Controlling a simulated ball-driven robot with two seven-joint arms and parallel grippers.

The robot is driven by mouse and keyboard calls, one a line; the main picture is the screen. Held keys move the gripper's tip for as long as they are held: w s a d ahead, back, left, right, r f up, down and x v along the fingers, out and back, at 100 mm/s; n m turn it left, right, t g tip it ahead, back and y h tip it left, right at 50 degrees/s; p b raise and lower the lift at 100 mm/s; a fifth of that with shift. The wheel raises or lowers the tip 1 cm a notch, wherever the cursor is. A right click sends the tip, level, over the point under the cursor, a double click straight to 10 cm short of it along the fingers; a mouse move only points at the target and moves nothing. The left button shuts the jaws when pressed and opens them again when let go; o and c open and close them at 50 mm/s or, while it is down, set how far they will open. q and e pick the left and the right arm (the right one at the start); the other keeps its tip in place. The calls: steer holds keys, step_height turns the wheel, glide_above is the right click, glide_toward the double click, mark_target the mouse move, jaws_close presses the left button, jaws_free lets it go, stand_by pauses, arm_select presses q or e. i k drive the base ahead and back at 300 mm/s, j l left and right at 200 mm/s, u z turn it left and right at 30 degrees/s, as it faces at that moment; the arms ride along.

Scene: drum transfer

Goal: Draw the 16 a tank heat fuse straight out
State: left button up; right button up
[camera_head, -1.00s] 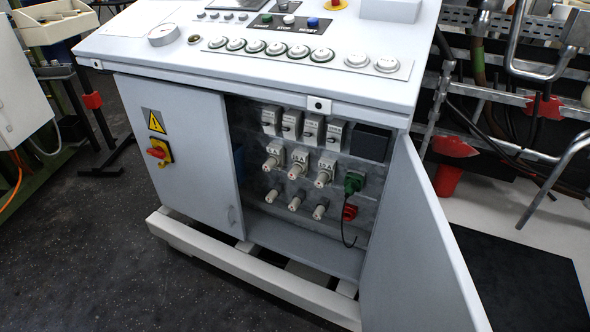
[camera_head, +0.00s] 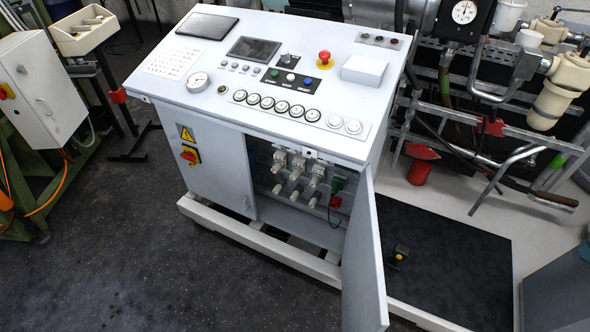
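The grey control cabinet (camera_head: 215,175) stands in the middle, its right door (camera_head: 363,262) swung open. Inside, a row of fuses with light holders (camera_head: 297,163) sits in the upper part. A second row of similar pale fuses (camera_head: 295,195) sits below it. The fuse labels are too small to read now, so I cannot tell which is the 16 A tank heat fuse. A green plug (camera_head: 337,183) and a red plug (camera_head: 335,201) with a black cable sit at the right of the rows. Neither of my grippers shows in the view.
A black mat (camera_head: 450,265) with a small black and yellow object (camera_head: 399,255) lies right of the door. Pipes and a red cone-shaped item (camera_head: 420,165) stand behind. The dark floor at front left is clear.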

mark_target(295, 173)
steer(key=i+j+z, duration=0.1)
steer(key=i+j, duration=0.15)
steer(key=i+j+z, duration=0.1)
steer(key=i+j, duration=0.15)
steer(key=j, duration=0.15)
steer(key=i+j+z, duration=0.1)
steer(key=j, duration=0.25)
steer(key=i+j, duration=0.3)
steer(key=i+j+z, duration=0.15)
steer(key=j, duration=0.25)
steer(key=i, duration=0.1)
